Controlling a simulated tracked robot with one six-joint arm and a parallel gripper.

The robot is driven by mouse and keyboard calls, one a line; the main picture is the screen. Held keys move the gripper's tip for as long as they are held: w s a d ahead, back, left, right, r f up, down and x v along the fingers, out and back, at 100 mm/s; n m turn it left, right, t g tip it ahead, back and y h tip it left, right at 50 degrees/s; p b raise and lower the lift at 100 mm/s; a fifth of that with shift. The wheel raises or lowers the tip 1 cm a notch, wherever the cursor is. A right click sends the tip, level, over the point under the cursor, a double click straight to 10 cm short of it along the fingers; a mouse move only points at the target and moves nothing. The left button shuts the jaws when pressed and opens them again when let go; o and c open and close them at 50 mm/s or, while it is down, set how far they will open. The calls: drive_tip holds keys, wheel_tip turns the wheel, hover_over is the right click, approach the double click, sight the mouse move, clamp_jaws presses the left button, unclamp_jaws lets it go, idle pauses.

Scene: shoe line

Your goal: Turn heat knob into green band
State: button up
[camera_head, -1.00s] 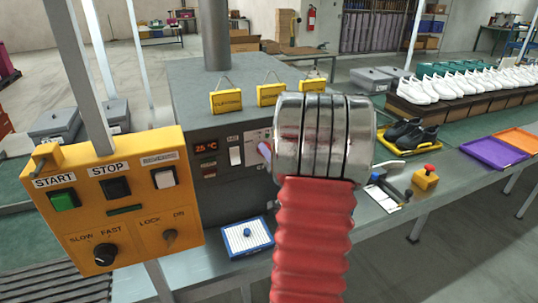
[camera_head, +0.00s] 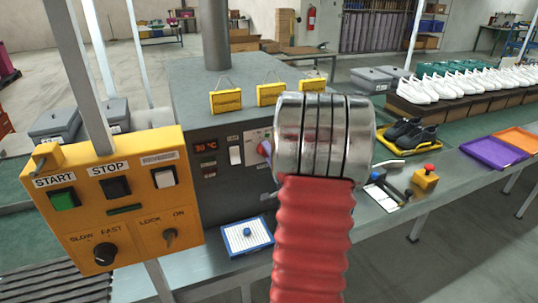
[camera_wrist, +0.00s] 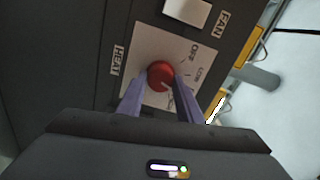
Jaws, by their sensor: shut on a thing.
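The red heat knob (camera_wrist: 161,75) sits on a white dial plate (camera_wrist: 150,44) marked HEAT beside it, with OFF and LOW printed on the right side. My gripper (camera_wrist: 160,84) is shut on the knob, one purple finger on each side. A pale mark on the knob points toward the lower right in the wrist view. The plate's lower part is hidden by the fingers, and I cannot make out a green band. The heater's red display (camera_head: 205,147) appears to read 30 °C.
A white FAN switch (camera_wrist: 187,12) is close to the dial; it also shows in the head view (camera_head: 236,155). A yellow control box (camera_head: 125,215) stands at left. Yellow tags (camera_head: 271,94) hang above the panel.

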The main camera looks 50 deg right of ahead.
drive_tip(key=shift+s+d+f, duration=0.1)
drive_tip(key=shift+s+d, duration=0.05)
drive_tip(key=o, duration=1)
drive_tip(key=v, duration=1.4)
